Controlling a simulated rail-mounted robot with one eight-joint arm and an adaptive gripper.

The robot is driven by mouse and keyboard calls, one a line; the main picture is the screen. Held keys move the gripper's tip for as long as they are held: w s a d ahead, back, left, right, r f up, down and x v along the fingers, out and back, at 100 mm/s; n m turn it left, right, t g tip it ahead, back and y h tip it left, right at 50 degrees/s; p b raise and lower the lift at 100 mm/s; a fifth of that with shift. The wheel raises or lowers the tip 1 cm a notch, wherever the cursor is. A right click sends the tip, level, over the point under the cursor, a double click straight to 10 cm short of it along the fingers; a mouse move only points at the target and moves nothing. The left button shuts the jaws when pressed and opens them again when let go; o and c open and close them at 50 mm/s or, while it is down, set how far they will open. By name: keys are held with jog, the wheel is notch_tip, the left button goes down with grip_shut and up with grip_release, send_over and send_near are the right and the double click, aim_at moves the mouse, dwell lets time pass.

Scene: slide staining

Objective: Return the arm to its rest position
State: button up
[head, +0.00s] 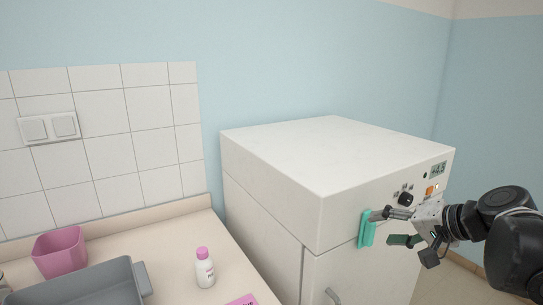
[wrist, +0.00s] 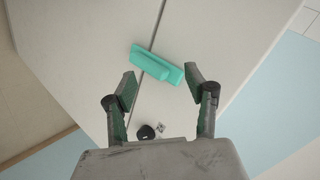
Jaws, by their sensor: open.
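My gripper (head: 386,228) is at the right in the head view, in front of the white cabinet's front face. It also shows in the wrist view (wrist: 160,82), where its two fingers stand wide apart with nothing gripped between them. A teal handle-like piece (head: 367,229) is on the cabinet front, just left of the fingertips. In the wrist view the teal piece (wrist: 152,62) lies ahead of the fingers, with its right end close to the right fingertip. I cannot tell whether they touch.
The white cabinet (head: 320,155) has a display, knobs and buttons near my arm. On the counter (head: 190,245) to the left are a pink container (head: 60,250), a grey tray (head: 143,279) and a white bottle with a pink cap (head: 204,270). Open floor shows at the lower right.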

jog(key=s+a+f+n+g+h+b, duration=0.1)
jog(key=s+a+f+n+h+b, duration=0.1)
jog(key=s+f, duration=0.3)
jog(key=s+a+f+n+g+h+b, duration=0.1)
jog(key=s+a+f+n+h+b, duration=0.2)
jog(key=s+f, duration=0.3)
jog(key=s+a+n+h, duration=0.1)
jog(key=s, duration=0.4)
jog(key=shift+s, duration=0.25)
